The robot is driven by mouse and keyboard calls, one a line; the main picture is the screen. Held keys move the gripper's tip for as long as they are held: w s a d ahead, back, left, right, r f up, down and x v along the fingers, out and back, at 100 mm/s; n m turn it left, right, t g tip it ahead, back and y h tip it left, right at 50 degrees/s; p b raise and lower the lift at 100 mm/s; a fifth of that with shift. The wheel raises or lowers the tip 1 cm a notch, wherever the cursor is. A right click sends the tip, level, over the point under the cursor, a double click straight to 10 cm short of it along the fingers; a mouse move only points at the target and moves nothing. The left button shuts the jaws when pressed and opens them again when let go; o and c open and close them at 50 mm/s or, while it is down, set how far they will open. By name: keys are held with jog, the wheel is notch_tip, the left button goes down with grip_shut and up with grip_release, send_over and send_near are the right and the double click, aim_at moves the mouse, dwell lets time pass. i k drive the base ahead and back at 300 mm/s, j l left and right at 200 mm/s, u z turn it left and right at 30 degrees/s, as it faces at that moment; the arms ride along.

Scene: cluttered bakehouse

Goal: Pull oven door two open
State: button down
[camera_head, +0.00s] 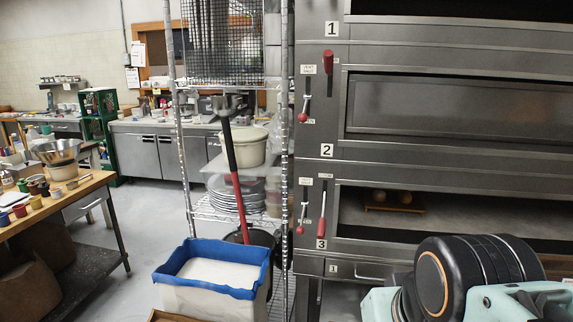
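The deck oven (440,165) fills the right side of the head view. Its second door (450,108), a wide steel panel above and right of the plate marked 2 (327,150), appears shut. A lever with a red grip (328,62) points up at the door's upper left. Deck three below has a dark open front, and its red-gripped lever (322,215) points down. Part of my arm, black and pale green, shows at the lower right, in front of the oven's lower part. My gripper is not in view.
A wire rack (183,150) with a red-handled tool stands just left of the oven. A blue-rimmed white bin (215,275) is on the floor before it. A wooden table (60,200) stands at the left. Floor between table and bin is clear.

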aim_at(488, 110)
jog(key=z, duration=1.3)
jog(key=i+j+u, duration=0.1)
jog(key=u, duration=0.35)
